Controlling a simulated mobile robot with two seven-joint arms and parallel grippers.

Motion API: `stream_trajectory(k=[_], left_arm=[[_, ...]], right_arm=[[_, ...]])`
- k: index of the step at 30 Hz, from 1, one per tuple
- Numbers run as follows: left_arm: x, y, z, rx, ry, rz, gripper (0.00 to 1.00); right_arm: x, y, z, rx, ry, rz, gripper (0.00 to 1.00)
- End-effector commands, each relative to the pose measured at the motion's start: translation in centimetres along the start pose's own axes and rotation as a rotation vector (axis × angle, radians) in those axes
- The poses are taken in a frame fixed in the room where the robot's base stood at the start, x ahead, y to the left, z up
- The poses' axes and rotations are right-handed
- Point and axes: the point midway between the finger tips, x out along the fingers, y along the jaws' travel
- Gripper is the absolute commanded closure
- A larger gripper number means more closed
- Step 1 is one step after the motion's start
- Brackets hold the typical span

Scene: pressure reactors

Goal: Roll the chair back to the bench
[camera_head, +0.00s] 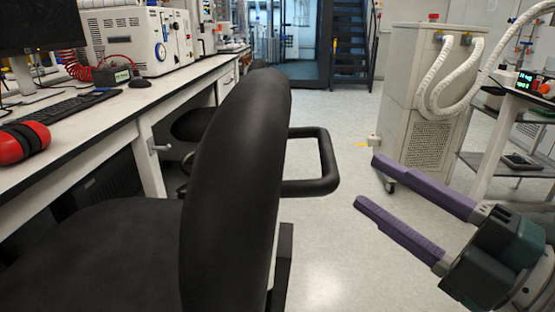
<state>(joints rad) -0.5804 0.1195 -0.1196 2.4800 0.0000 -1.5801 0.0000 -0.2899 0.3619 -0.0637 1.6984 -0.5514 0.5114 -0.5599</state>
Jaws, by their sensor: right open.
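The black office chair (236,195) fills the middle and lower left of the head view, very close to me. Its backrest stands upright, and its seat (100,255) reaches left below the bench edge. A looped armrest (318,160) sticks out to the right of the backrest. The white-topped bench (125,103) runs along the left side. My right gripper (366,182) is at the right, with purple fingers spread apart and nothing between them. Its fingertips point left toward the armrest, with a gap between. My left gripper is not in view. The chair's base is hidden.
Red ear defenders (24,142), a keyboard (60,106) and a white instrument (138,40) are on the bench. Another dark seat (193,124) is partly visible behind the backrest. A wheeled grey unit (425,95) and a cart (508,168) stand right. The central floor (335,240) is clear.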

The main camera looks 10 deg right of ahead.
Motion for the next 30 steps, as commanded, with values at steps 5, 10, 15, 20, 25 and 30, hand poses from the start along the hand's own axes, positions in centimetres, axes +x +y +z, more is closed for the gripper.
stream_trajectory(k=[5, 10, 15, 20, 25, 30], left_arm=[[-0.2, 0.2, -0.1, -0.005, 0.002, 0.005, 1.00], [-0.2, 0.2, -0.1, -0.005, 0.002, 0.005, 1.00], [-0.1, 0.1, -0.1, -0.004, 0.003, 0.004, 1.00], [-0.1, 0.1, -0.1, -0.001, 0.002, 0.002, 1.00], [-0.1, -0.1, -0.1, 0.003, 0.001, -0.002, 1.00], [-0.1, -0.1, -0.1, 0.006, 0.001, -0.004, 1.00]], right_arm=[[3.6, 0.3, 0.0, -0.001, 0.000, 0.004, 0.48], [6.5, 0.2, 0.0, 0.000, -0.001, 0.002, 0.48], [8.2, 0.1, 0.0, 0.002, -0.002, 0.001, 0.48], [8.6, 0.1, 0.0, 0.001, -0.002, 0.000, 0.48], [8.5, 0.1, 0.0, 0.002, -0.002, -0.001, 0.49], [8.5, 0.1, 0.0, 0.002, -0.002, 0.000, 0.68]])
